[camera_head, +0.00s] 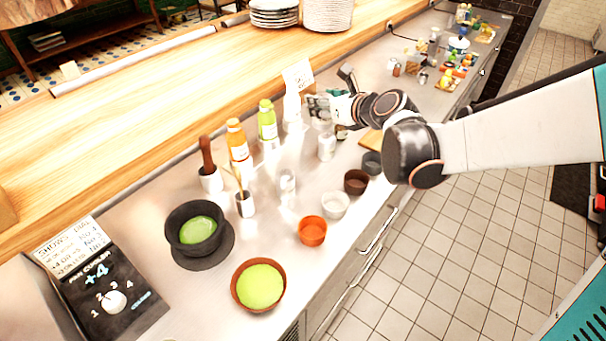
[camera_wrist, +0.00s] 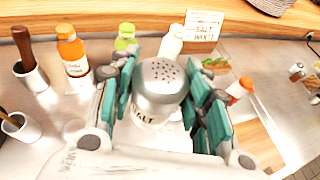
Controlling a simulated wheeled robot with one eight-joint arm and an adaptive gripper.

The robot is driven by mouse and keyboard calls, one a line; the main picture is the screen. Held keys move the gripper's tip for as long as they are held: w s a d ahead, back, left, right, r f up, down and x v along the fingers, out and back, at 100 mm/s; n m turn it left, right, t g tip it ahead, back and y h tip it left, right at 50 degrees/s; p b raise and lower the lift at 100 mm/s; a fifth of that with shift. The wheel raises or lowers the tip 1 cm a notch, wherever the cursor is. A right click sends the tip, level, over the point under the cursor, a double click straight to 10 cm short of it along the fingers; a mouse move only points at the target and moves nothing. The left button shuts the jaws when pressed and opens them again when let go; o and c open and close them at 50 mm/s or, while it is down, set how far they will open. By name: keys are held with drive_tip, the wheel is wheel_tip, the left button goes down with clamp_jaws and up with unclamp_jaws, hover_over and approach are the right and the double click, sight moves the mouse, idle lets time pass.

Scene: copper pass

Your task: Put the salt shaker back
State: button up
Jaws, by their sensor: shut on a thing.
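The salt shaker (camera_wrist: 160,86) shows in the wrist view, with a domed, perforated metal cap and a pale body bearing a partly hidden label. My gripper (camera_head: 320,104) is shut on it, with a teal-padded finger on each side of the shaker. In the head view my gripper is over the back of the steel counter, near the sign and the white bottle (camera_head: 292,108). I cannot clearly make out the shaker in the gripper there. Whether its base touches the counter is hidden.
Orange (camera_head: 238,142) and green (camera_head: 267,122) bottles stand left of my gripper. A card sign (camera_wrist: 204,26) stands behind. A red-capped bottle (camera_wrist: 239,91) and a wooden board (camera_wrist: 250,140) are on the right. Several small bowls line the counter's front, including an orange one (camera_head: 312,231).

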drive_tip(key=a, duration=0.4)
drive_tip(key=shift+n, duration=0.4)
drive_tip(key=shift+w+a+f+b, duration=0.1)
drive_tip(key=shift+f+b, duration=1.75)
drive_tip(key=shift+f, duration=2.8)
drive_tip(key=shift+w+f+b, duration=0.1)
drive_tip(key=shift+f+b, duration=1.75)
drive_tip(key=shift+f, duration=2.75)
drive_tip(key=shift+f, duration=0.1)
drive_tip(key=o, duration=0.8)
drive_tip(key=shift+c, duration=0.2)
drive_tip(key=o, duration=0.4)
drive_tip(key=shift+c, duration=0.2)
